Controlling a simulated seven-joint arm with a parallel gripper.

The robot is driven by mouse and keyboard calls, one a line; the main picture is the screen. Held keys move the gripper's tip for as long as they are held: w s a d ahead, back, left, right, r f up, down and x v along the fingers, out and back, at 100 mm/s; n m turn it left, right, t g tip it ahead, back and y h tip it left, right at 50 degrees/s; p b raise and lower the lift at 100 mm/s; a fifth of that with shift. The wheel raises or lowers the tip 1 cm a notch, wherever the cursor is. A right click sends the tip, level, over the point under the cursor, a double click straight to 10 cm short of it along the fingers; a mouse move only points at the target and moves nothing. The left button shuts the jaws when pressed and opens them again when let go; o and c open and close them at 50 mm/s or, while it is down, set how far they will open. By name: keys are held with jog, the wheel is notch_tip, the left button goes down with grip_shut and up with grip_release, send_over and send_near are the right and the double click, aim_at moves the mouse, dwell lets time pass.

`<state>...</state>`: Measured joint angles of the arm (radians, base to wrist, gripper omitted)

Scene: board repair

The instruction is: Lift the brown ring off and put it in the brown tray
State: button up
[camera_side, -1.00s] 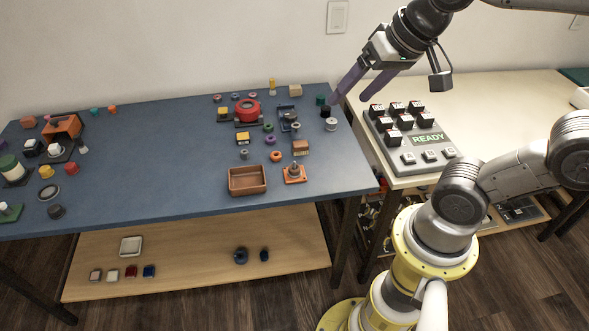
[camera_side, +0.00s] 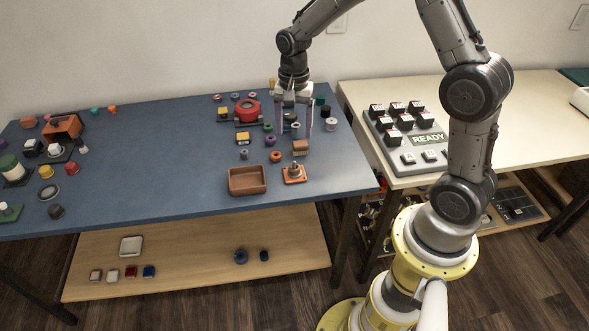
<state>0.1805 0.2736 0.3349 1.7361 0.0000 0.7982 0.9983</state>
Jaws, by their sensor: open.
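The brown tray (camera_side: 247,191) lies near the front edge of the blue table and looks empty. To its right, an orange square base (camera_side: 294,179) carries a short upright post with a greyish-brown piece around it (camera_side: 293,171). I cannot tell for sure whether this piece is the brown ring. My gripper (camera_side: 294,130) points down with its two fingers apart, over the small blue stand (camera_side: 289,117) behind the orange base. The fingers partly hide the stand and small pieces there. I see nothing held between them.
A brown block (camera_side: 300,146), an orange ring (camera_side: 276,157) and a purple ring (camera_side: 270,141) lie between the stand and the orange base. A red round piece (camera_side: 247,111) stands left of my gripper.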

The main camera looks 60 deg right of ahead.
aim_at(294, 163)
notch_tip(294, 163, down, 13)
jog(key=shift+f, duration=0.1)
dwell(0.5)
grip_shut()
